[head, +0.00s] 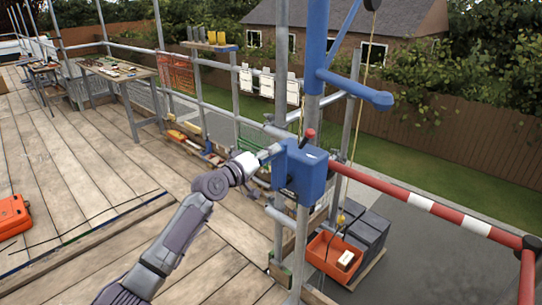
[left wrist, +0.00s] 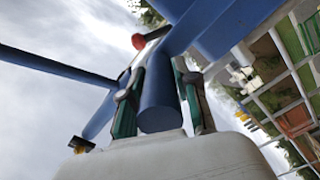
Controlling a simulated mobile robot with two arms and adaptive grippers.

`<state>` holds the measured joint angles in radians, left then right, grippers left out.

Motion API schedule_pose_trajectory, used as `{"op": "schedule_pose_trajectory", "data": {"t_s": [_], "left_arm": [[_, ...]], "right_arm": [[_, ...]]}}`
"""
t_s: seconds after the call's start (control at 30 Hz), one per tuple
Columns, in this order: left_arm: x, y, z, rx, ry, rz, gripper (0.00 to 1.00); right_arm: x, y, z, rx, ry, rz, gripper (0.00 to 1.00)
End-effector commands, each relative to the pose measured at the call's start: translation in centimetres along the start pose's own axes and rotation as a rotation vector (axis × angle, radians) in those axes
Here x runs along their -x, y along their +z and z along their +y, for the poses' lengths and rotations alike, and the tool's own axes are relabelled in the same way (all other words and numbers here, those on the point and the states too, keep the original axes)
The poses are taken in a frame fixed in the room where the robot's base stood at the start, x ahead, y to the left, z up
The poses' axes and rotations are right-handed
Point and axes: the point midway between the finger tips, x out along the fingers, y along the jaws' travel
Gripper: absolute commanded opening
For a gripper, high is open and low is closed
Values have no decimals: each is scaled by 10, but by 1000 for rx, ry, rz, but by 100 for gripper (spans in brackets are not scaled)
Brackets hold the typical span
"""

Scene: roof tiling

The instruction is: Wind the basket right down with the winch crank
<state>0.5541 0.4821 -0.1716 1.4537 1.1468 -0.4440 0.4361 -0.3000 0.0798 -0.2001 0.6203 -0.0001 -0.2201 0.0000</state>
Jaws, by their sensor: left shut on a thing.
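The blue winch (head: 302,172) is fixed to an upright scaffold pole. My left gripper (head: 268,153) is at the winch's left side, shut on a blue cylindrical crank handle. In the left wrist view the fingers (left wrist: 160,95) stand on both sides of this handle (left wrist: 160,108), its round end towards the palm. A red knob (head: 310,133) sits by the winch top; a red ball (left wrist: 138,41) shows beyond the fingers. The orange basket (head: 322,268) is low beyond the scaffold, with a pale item inside. I cannot tell whether it hangs or rests. My right gripper is out of view.
A rope (head: 357,110) runs down from a pulley. Dark grey boxes (head: 371,229) stand beside the basket. A red-and-white rail (head: 430,204) runs right of the winch. An orange case (head: 13,216) lies on the deck at left. A tool-covered bench (head: 117,70) stands behind.

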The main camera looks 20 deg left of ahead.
Motion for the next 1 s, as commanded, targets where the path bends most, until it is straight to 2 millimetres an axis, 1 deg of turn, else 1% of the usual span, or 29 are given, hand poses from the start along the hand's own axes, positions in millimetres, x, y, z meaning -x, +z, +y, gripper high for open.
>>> {"op": "schedule_pose_trajectory", "data": {"t_s": [0.03, 0.2, 0.23, 0.37, 0.63, 0.77, 0.87, 1.0], "left_arm": [[1, -9, 5, -2, 10, 18, 0], [1, -9, 5, -3, 9, 19, 0], [1, -9, 5, -3, 9, 19, 34], [0, -8, 4, -3, 8, 15, 56], [0, -4, 2, -2, 3, 8, 56], [7, -3, 1, -3, 3, 7, 56], [22, -3, 0, -5, 1, 7, 56], [52, -3, 0, -5, 1, 7, 56]], "right_arm": [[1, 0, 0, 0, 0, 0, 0], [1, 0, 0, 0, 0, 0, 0], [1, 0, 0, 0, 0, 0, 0], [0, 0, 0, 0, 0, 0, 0], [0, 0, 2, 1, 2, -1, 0], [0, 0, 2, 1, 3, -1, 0], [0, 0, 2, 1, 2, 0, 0], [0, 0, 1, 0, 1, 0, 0]]}}
